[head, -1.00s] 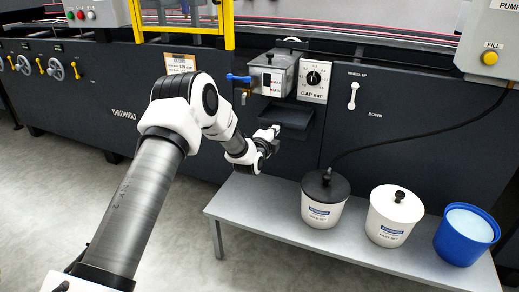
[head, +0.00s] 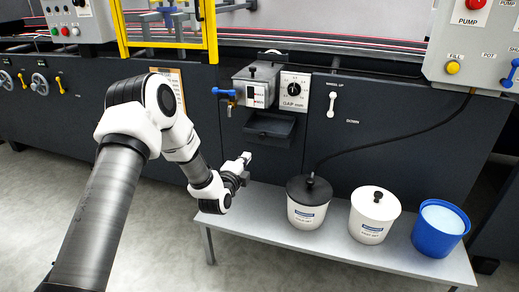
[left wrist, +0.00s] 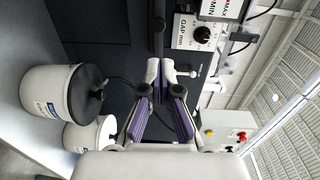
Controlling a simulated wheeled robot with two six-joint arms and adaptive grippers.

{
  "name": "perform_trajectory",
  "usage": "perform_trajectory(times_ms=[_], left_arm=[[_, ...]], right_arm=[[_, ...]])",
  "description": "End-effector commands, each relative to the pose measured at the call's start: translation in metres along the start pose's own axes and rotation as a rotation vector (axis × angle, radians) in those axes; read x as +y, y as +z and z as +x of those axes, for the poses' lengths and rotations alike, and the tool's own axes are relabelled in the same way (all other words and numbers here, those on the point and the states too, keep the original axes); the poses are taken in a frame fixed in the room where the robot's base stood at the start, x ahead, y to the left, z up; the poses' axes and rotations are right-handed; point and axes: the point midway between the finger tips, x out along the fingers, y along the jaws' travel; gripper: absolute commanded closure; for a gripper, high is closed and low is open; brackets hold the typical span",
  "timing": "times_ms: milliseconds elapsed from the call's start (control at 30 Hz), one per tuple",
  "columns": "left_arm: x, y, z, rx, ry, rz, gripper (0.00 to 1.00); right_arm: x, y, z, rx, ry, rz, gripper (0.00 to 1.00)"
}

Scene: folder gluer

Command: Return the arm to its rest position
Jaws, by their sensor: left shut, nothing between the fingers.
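My left arm comes in from the left in the head view. Its gripper (head: 246,158) is shut and empty, in front of the dark machine panel, below and left of the small drip tray (head: 270,127) and above the left end of the grey bench. In the left wrist view the gripper's fingers (left wrist: 158,75) show with their tips together and nothing between them. My right gripper is not in view.
On the grey bench (head: 270,222) stand a black-lidded tub (head: 306,215), a white-lidded tub (head: 372,225) and a blue bucket (head: 437,238). A black hose (head: 400,138) runs from the black-lidded tub to the control box (head: 470,50). The floor at left is clear.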

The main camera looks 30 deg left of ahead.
Motion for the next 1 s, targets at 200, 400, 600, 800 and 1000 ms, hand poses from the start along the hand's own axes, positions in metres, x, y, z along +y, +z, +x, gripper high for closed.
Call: perform_trajectory(times_ms=[200,400,600,800,1000], left_arm=[[0.003,0.000,-0.002,0.000,0.004,0.001,1.00],[0.076,-0.041,-0.026,0.081,0.142,0.066,1.00],[0.207,-0.098,-0.134,0.161,0.561,-0.029,1.00],[0.292,-0.111,-0.286,-0.069,1.060,-0.390,1.00],[0.305,-0.096,-0.395,-0.571,1.305,-0.760,1.00]], right_arm=[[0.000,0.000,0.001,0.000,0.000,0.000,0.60],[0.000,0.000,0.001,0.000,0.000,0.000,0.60],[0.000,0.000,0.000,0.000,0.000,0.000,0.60],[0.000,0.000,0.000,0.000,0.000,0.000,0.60],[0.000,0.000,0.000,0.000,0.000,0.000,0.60]])
